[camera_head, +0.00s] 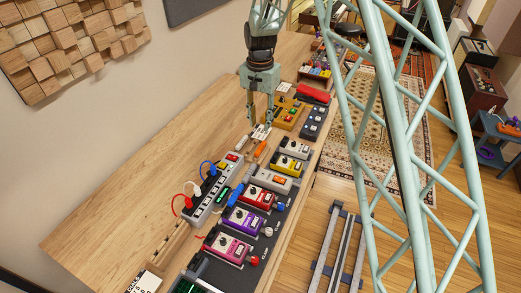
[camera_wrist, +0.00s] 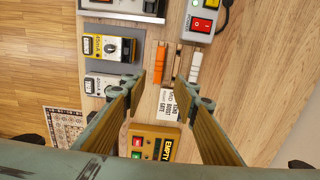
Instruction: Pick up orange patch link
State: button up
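The orange patch link (camera_wrist: 159,62) is a small orange piece lying on the wooden desk in the wrist view, just beyond my fingertips and beside a brown wooden strip. It also shows in the head view (camera_head: 261,150), below and in front of my gripper. My gripper (camera_head: 261,120) points down over the desk with its fingers apart and nothing between them. In the wrist view my gripper (camera_wrist: 160,90) is open, and the link lies ahead of the gap, apart from both fingers. The gripper's exact height above the desk is hard to tell.
A white link (camera_wrist: 195,66) lies right of the wooden strip (camera_wrist: 177,62). A label card (camera_wrist: 172,105) lies near the fingers. A yellow pedal (camera_wrist: 109,48) stands left, an orange-brown pedal (camera_wrist: 153,142) below. A power strip (camera_head: 215,190) stands nearby. The desk's left side is clear.

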send_over(260, 147)
jog(key=shift+w+f, duration=0.15)
jog(key=shift+f, duration=1.6)
jog(key=shift+w+f, duration=0.1)
jog(key=shift+f, duration=1.6)
jog(key=shift+f, duration=0.1)
jog(key=shift+s+d+f+b, duration=0.1)
jog(key=shift+s+f+b, duration=0.1)
jog(key=shift+f, duration=1.05)
jog(key=shift+s+f+b, duration=0.1)
jog(key=shift+f+b, duration=0.1)
jog(key=shift+f, duration=1.05)
jog(key=shift+f, duration=0.25)
jog(key=shift+c, duration=0.4)
grip_shut()
